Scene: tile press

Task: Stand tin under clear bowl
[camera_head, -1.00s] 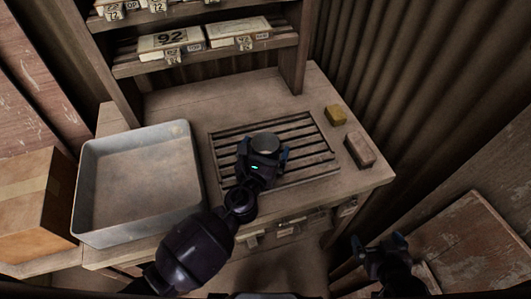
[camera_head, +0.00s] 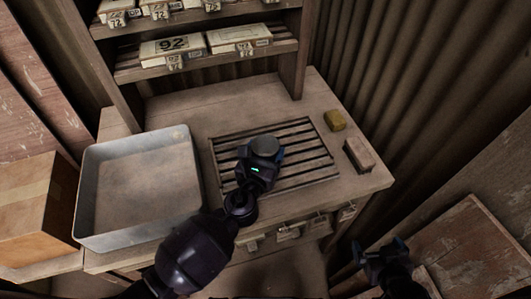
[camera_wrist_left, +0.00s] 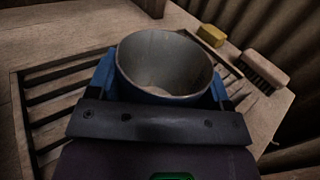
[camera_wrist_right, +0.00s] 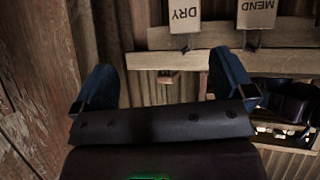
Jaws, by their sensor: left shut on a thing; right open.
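A small round grey tin (camera_head: 265,146) is in my left gripper (camera_head: 262,155), over the slatted rack (camera_head: 310,174) set in the bench. In the left wrist view the tin (camera_wrist_left: 164,66) shows its open mouth and hollow inside, with the blue fingers (camera_wrist_left: 163,96) on either side of it. I cannot tell whether its underside touches the slats. My right gripper (camera_head: 385,252) is open and empty, low and to the right in front of the bench; its spread fingers show in the right wrist view (camera_wrist_right: 165,88). I cannot make out a clear bowl in any view.
A grey metal tray (camera_head: 84,190) stands left on the bench. A yellow block (camera_head: 335,121) and a brush (camera_head: 358,154) lie at the right. Shelves with numbered boxes (camera_head: 165,46) rise behind. A cardboard box (camera_head: 35,215) is far left. Cards (camera_wrist_right: 256,14) hang near my right gripper.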

